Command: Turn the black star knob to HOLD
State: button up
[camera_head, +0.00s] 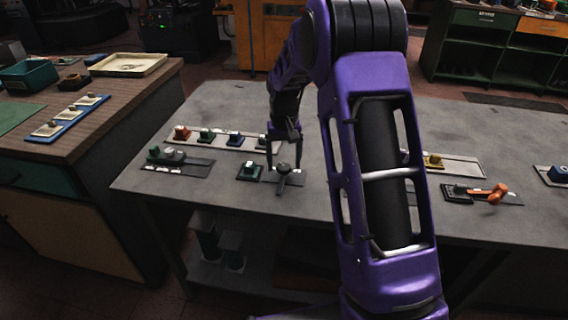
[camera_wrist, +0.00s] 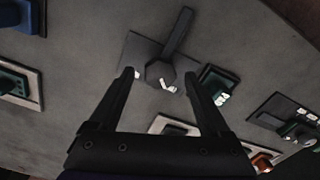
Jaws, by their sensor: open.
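A dark knob (camera_head: 283,170) with a faceted hub and one long arm sits on a grey plate on the workbench. It is the only dark knob I can make out for the black star knob, and no separate star points show. In the wrist view the hub (camera_wrist: 159,71) lies between the fingers, its arm pointing up and slightly right, with small white marks beside it. My gripper (camera_head: 284,158) points down over the knob, open, with a finger on either side. I cannot tell whether the fingers touch it. The word HOLD is not readable.
An orange lever (camera_head: 490,194) is to the right. My purple arm hides part of the grey bench (camera_head: 240,205). The bench front is clear.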

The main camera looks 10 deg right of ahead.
jog(key=shift+f, duration=0.25)
grip_shut()
dwell(0.3)
